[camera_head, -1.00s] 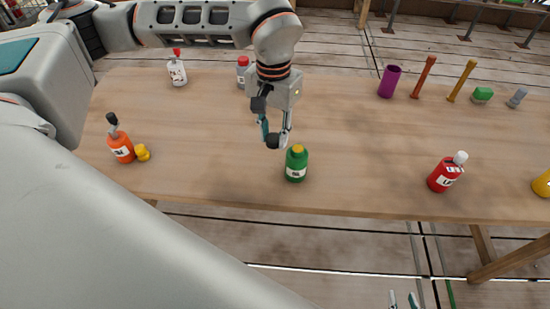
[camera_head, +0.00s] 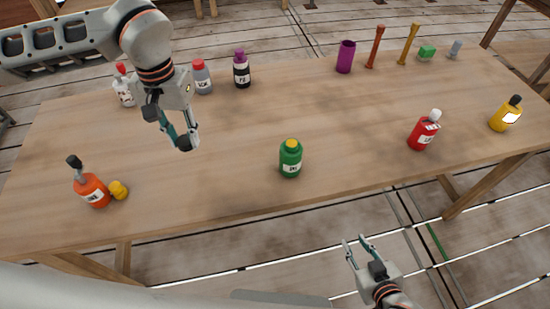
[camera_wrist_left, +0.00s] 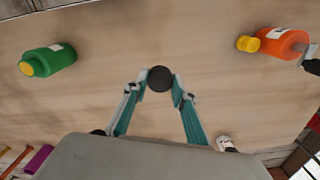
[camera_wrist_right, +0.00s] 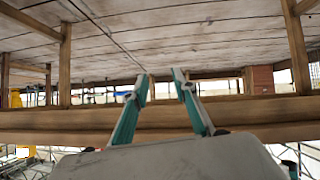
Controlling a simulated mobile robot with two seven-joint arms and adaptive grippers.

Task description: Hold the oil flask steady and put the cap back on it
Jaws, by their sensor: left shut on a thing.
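The green flask (camera_head: 290,160) stands upright near the table's front edge. Its top is yellow and carries no black cap; I take it for the oil flask, though its label is too small to read surely. My left gripper (camera_head: 185,141) is shut on a black round cap (camera_wrist_left: 160,79), held above the table, left of the flask and apart from it. The flask also shows at the left of the left wrist view (camera_wrist_left: 52,60). My right gripper (camera_head: 358,241) is open and empty, off the front edge of the table; its fingers are apart in the right wrist view (camera_wrist_right: 163,76).
A red bottle (camera_head: 422,134) and yellow bottle (camera_head: 504,116) stand at right. Several bottles and a purple cup (camera_head: 346,57) line the back. The wooden table (camera_head: 240,125) is clear around the flask.

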